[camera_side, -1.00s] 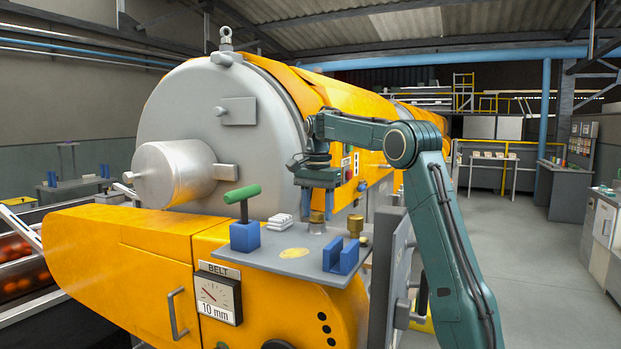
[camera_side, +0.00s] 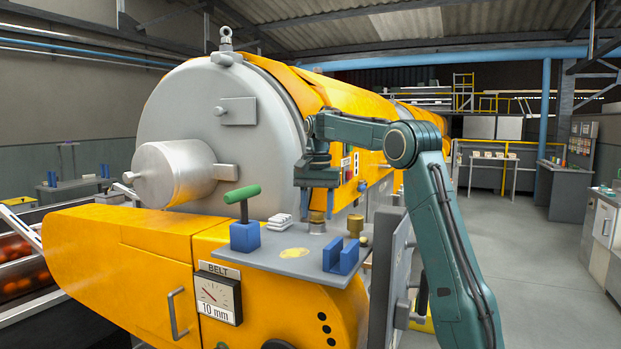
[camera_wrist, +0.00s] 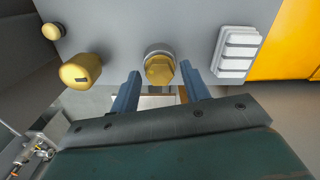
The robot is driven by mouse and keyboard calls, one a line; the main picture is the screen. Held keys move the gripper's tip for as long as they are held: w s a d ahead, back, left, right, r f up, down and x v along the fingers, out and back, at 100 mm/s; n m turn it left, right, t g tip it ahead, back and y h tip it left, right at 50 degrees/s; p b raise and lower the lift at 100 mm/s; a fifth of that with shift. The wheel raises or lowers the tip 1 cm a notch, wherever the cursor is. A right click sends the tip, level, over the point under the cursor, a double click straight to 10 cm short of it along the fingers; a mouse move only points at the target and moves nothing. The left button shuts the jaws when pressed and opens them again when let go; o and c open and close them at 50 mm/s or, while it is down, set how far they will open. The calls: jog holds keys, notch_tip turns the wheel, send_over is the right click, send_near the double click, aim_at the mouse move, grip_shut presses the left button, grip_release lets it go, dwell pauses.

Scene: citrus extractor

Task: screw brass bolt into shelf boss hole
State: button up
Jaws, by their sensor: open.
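The brass bolt (camera_wrist: 160,69) stands on the grey shelf, its hex head up, with a grey round collar around its base that looks like the boss (camera_side: 317,228). How deep the bolt sits in the hole is hidden. In the side view the bolt (camera_side: 317,216) is just below and between the jaws. My gripper (camera_wrist: 157,75) is open, with one blue finger on each side of the bolt head in the wrist view. It also shows in the side view (camera_side: 318,204), pointing down over the shelf (camera_side: 275,263). I cannot tell whether the fingers touch the head.
A taller brass piece (camera_side: 355,225) stands close to the right of the bolt, with a small brass knob (camera_wrist: 52,31) near it. White stacked blocks (camera_side: 280,222), a blue block with a green T-handle (camera_side: 243,220) and a blue slotted holder (camera_side: 341,257) stand on the shelf.

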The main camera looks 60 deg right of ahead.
dwell(0.3)
jog(key=shift+n, duration=0.9)
jog(key=shift+n, duration=0.8)
jog(key=c, duration=0.5)
jog(key=shift+c, duration=0.2)
jog(key=shift+m, duration=0.3)
jog(key=shift+m, duration=0.6)
